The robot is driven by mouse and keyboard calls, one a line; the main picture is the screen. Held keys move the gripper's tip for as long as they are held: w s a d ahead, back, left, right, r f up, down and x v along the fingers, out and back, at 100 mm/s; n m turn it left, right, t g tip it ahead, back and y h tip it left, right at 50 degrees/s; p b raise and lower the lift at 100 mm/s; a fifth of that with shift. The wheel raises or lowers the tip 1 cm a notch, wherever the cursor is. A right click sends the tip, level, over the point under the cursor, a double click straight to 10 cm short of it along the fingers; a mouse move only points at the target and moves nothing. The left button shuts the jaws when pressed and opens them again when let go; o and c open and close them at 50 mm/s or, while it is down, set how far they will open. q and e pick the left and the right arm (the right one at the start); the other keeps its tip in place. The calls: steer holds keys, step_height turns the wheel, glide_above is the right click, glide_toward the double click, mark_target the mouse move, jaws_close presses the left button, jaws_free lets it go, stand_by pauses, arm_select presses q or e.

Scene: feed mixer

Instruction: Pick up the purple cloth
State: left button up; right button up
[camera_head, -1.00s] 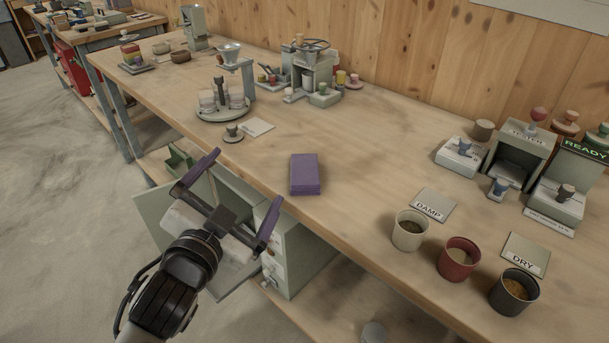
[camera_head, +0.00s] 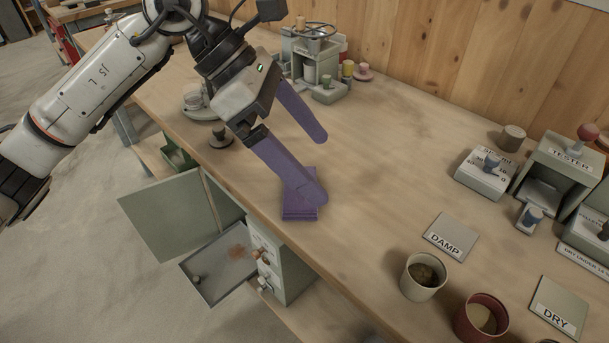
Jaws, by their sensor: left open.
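The purple cloth (camera_head: 299,212) lies folded on the workbench near its front edge. Part of it is hidden behind a finger of my left gripper (camera_head: 322,168). My left gripper is open, with two purple fingers pointing down towards the bench. One finger is over or in front of the cloth; the other is behind and to the right of it. I cannot tell whether the near finger touches the cloth. My right gripper is not in view.
Tester boxes (camera_head: 560,165) are at the far right. A machine with a handwheel (camera_head: 316,58) stands behind my left gripper. An open cabinet door (camera_head: 180,218) hangs below the bench. The bench right of the cloth is clear.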

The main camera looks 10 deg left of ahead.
arm_select(q)
steer(key=w+a+y, duration=0.3)
steer(key=a, duration=0.4)
steer(key=shift+t, duration=0.4)
steer(key=x, duration=0.6)
steer(key=s+x, duration=0.1)
steer(key=x, duration=0.3)
steer(key=shift+d+f, duration=0.1)
steer(key=shift+w, duration=0.1)
steer(key=c, duration=0.9)
steer(key=shift+c, duration=0.2)
